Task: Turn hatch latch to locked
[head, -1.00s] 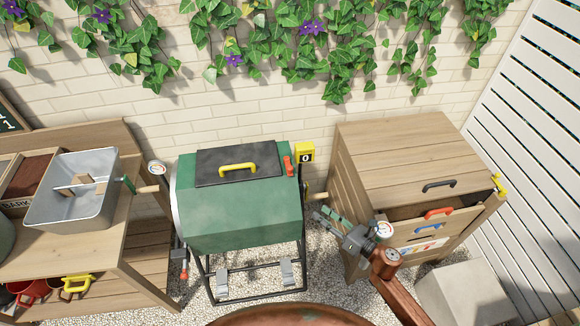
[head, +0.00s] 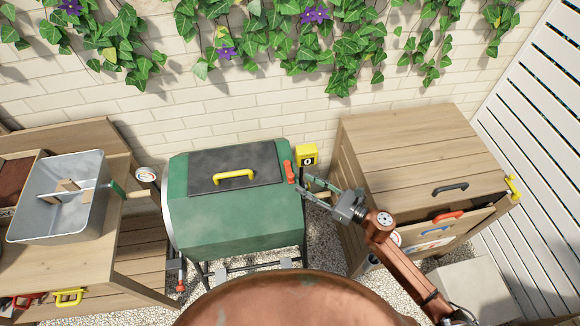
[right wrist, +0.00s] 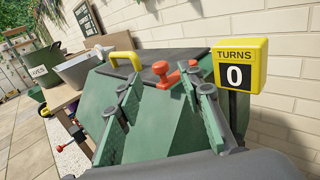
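The hatch latch is a red-orange handle (head: 289,171) at the right edge of the dark hatch (head: 232,167) on the green drum (head: 235,218). In the right wrist view the latch (right wrist: 172,74) shows a knob and bar, between and beyond my two fingertips. My right gripper (head: 312,188) is at the drum's upper right, just right of the latch. Its fingers are spread apart with nothing between them, as the right wrist view (right wrist: 160,96) shows; contact with the latch is not visible. My left gripper is not in view.
A yellow turns counter reading 0 (right wrist: 238,68) stands close to the right of the latch. A yellow handle (head: 234,176) sits on the hatch. A wooden cabinet (head: 415,145) stands right of the drum, and a bench with a metal tub (head: 62,222) left of it.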

